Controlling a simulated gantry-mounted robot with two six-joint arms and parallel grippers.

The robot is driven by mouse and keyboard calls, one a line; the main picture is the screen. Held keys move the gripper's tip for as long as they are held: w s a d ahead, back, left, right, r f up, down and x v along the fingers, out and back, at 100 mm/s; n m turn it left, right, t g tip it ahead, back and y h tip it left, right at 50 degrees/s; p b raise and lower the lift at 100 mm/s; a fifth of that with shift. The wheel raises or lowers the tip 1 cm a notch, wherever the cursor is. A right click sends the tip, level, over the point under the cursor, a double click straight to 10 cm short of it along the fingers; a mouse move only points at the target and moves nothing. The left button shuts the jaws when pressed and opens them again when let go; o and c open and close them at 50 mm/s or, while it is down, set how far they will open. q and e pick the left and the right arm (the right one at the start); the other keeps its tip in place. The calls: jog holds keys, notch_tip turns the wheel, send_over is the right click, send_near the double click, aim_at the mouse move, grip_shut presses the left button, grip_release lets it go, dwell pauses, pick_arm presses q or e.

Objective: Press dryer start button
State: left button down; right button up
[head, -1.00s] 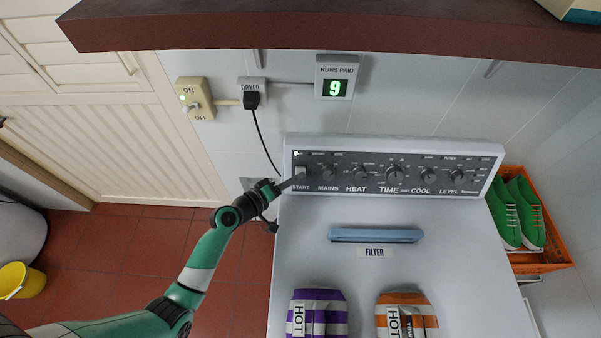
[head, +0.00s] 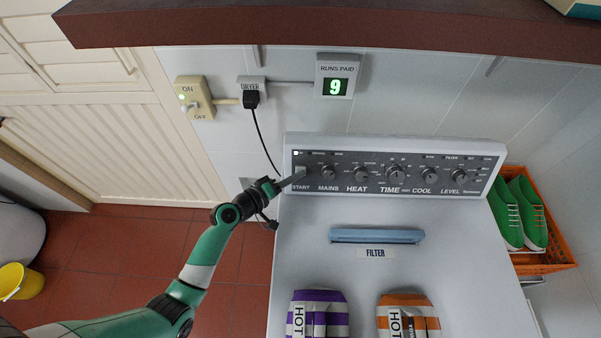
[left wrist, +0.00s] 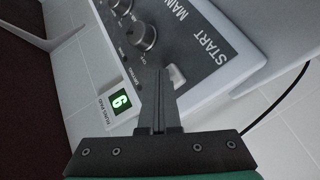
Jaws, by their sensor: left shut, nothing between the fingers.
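The white dryer (head: 300,240) has a dark control panel (head: 395,190) along its back, with a row of knobs. The pale START button (head: 300,172) is at the panel's left end, above the word START; it also shows in the left wrist view (left wrist: 177,76). My left gripper (head: 297,180) is shut and empty, its fingertips at the START button. In the left wrist view the closed fingers (left wrist: 158,78) end right beside the button and overlap part of it. I cannot tell whether they touch it. A small white light (head: 296,153) shows at the panel's top left. My right gripper is not in view.
A display (head: 335,86) reads 9 under RUNS PAID. The wall switch (head: 195,98) has a green light, and a black plug (head: 251,99) sits in the DRYER socket. Folded purple (head: 320,312) and orange (head: 408,312) striped items lie on the dryer. A brown shelf (head: 330,38) overhangs above.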

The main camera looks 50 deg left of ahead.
pick_arm(q)
jog(key=shift+w+a+f, duration=0.15)
jog(key=shift+a, duration=0.05)
dwell(0.6)
jog(key=shift+s+d+r+p, duration=0.6)
jog(key=shift+s+d+p, duration=0.15)
jog(key=shift+p, duration=0.05)
jog(key=s+d+r+p, duration=0.2)
jog(key=s+d+p, duration=0.1)
jog(key=shift+s+d, duration=0.1)
